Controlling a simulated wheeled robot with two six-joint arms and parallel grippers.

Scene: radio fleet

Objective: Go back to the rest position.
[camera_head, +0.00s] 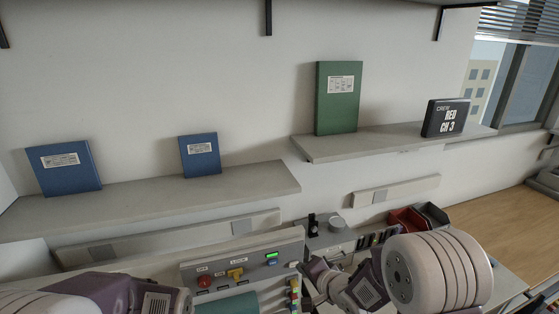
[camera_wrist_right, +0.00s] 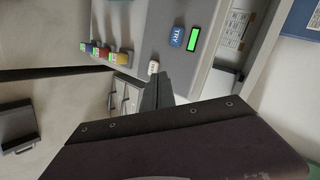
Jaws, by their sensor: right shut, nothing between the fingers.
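My right arm comes in at the lower right of the head view. Its gripper (camera_head: 314,272) is beside the right end of the grey control panel (camera_head: 245,252), partly hidden by the wrist. In the right wrist view the dark fingers (camera_wrist_right: 152,92) are together and empty, near a small white button (camera_wrist_right: 153,67). The blue TRY button (camera_wrist_right: 176,37) and a lit green display (camera_wrist_right: 194,39) are just beyond. I cannot tell whether the fingers touch the panel. My left arm shows at the lower left of the head view, but its gripper does not.
Blue binders (camera_head: 66,168) stand on the left shelf (camera_head: 150,200). A red bin (camera_head: 407,219) and a wooden desktop (camera_head: 505,222) lie at right.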

